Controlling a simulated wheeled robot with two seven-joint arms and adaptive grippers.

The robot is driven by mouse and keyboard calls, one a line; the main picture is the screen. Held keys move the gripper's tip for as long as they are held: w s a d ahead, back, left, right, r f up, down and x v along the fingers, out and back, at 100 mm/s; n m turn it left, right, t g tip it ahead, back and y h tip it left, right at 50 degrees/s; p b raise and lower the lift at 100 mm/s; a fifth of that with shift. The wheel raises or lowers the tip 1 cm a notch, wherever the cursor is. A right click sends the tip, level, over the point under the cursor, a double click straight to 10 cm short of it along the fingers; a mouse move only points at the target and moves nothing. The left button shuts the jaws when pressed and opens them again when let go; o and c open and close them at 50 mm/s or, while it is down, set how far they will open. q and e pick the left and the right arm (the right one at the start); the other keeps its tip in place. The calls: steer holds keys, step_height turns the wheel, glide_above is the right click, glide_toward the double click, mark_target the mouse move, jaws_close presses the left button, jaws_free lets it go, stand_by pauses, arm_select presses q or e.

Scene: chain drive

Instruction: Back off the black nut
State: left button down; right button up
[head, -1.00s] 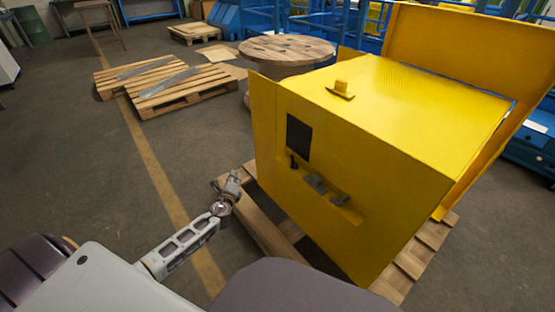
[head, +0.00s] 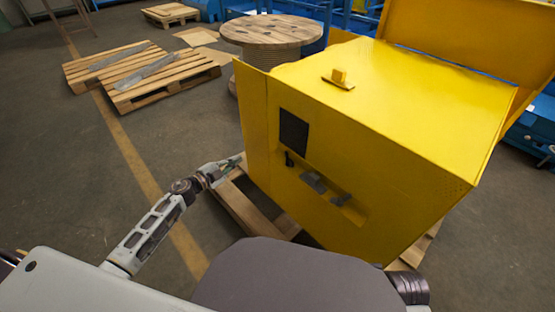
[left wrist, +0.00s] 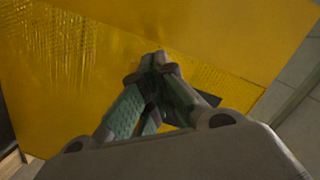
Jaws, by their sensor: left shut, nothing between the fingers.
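A yellow machine housing (head: 350,165) stands on a pallet. Its front has a dark square panel (head: 293,131), a small black part (head: 289,159) and two grey blocks (head: 313,182) in a slot. I cannot make out a black nut for certain; the small black part is too small to identify. My left gripper (head: 238,159) is beside the housing's left front edge, shut and empty. In the left wrist view its fingertips (left wrist: 158,62) meet in front of the yellow sheet, with a dark patch partly hidden behind the right finger. My right gripper is out of view.
The pallet (head: 238,205) sticks out under the housing. Other pallets (head: 140,80) and a wooden spool (head: 270,30) stand farther back.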

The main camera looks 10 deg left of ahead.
arm_select(q)
steer(key=s+d+r+n+g+h, duration=0.2)
steer(key=s+d+n+g+h, duration=0.2)
steer(key=s+d+n+h, duration=0.1)
steer(key=s+d+h, duration=0.1)
steer(key=d+h, duration=0.1)
steer(key=shift+s+d+r+g, duration=0.2)
steer(key=shift+s+d+g, duration=0.1)
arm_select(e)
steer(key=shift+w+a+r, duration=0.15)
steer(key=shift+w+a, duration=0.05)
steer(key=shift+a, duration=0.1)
arm_select(q)
steer(key=shift+d, duration=0.1)
steer(key=b, duration=0.2)
glide_toward(289, 160)
steer(key=s+r, duration=0.2)
steer(key=shift+b+x, duration=1.2)
steer(key=shift+x, duration=2.7)
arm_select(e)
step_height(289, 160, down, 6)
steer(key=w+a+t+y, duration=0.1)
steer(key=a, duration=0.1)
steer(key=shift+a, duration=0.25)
